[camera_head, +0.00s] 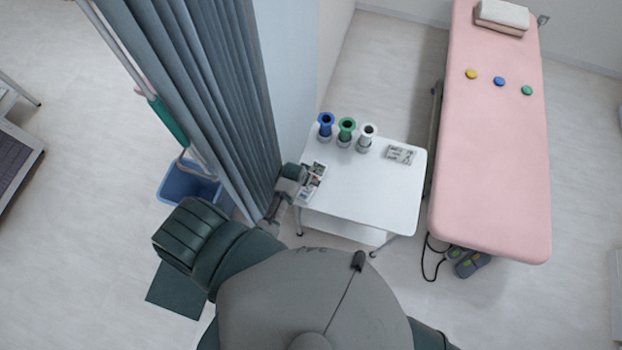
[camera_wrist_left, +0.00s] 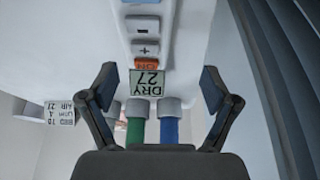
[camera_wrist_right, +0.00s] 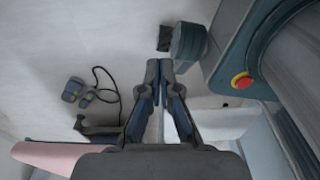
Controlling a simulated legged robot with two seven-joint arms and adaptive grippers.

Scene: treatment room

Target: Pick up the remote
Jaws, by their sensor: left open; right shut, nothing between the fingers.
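The remote (camera_head: 314,182) lies near the left edge of the white table (camera_head: 399,205). My right gripper (camera_wrist_right: 162,72) is shut and empty, over the floor.
Blue (camera_head: 325,126), green (camera_head: 346,132) and white (camera_head: 367,138) cylinders stand at the table's back. A grey curtain (camera_head: 215,90) hangs close left of the table. A pink treatment bed (camera_head: 492,150) stands right.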

